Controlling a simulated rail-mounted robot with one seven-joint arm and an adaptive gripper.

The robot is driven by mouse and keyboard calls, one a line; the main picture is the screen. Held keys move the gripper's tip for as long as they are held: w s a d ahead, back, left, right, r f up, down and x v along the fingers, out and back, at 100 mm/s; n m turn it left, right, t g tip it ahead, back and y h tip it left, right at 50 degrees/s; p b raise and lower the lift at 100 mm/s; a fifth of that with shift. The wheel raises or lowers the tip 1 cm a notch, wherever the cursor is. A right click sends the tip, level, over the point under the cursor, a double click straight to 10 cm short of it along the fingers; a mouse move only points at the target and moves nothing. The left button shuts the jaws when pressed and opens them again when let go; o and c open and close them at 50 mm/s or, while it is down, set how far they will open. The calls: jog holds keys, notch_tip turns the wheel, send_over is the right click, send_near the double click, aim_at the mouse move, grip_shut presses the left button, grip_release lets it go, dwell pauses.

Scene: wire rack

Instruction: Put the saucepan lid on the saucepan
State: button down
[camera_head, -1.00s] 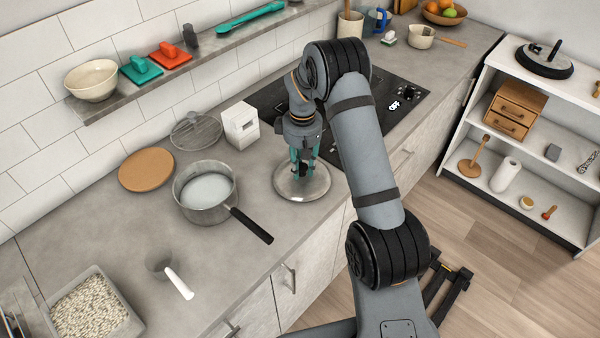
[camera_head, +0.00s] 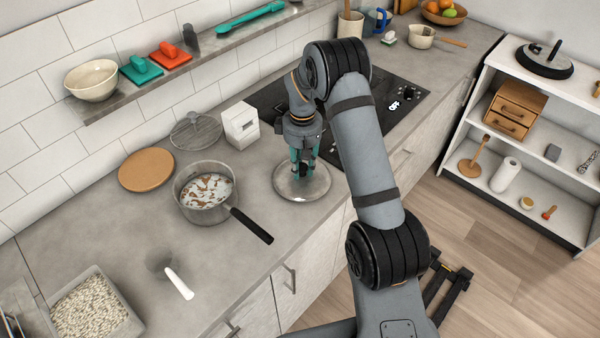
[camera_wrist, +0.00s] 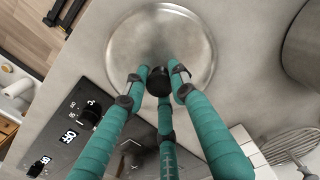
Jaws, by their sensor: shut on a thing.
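The saucepan (camera_head: 204,194) stands on the counter with its black handle pointing to the lower right. It holds whitish contents with brown pieces. The saucepan lid (camera_head: 302,183) is a round, shiny disc with a black knob, to the right of the saucepan, at or just above the counter by the hob. My gripper (camera_head: 302,166) is above the lid, pointing down. In the wrist view the lid (camera_wrist: 125,45) fills the top middle, and the teal fingers of my gripper (camera_wrist: 159,80) are closed around its black knob. The saucepan (camera_wrist: 303,45) is partly cut off there at the right.
The black hob (camera_head: 345,130) is beside my gripper. A white-handled tool (camera_head: 180,284) and a tray of pale grains (camera_head: 128,326) are at lower left.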

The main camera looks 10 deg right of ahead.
jog(key=shift+r, duration=0.2)
jog(key=shift+r+p, duration=0.7)
jog(key=shift+r, duration=0.1)
jog(key=shift+r, duration=0.1)
jog(key=shift+r+p, duration=1.8)
jog(key=shift+r, duration=0.65)
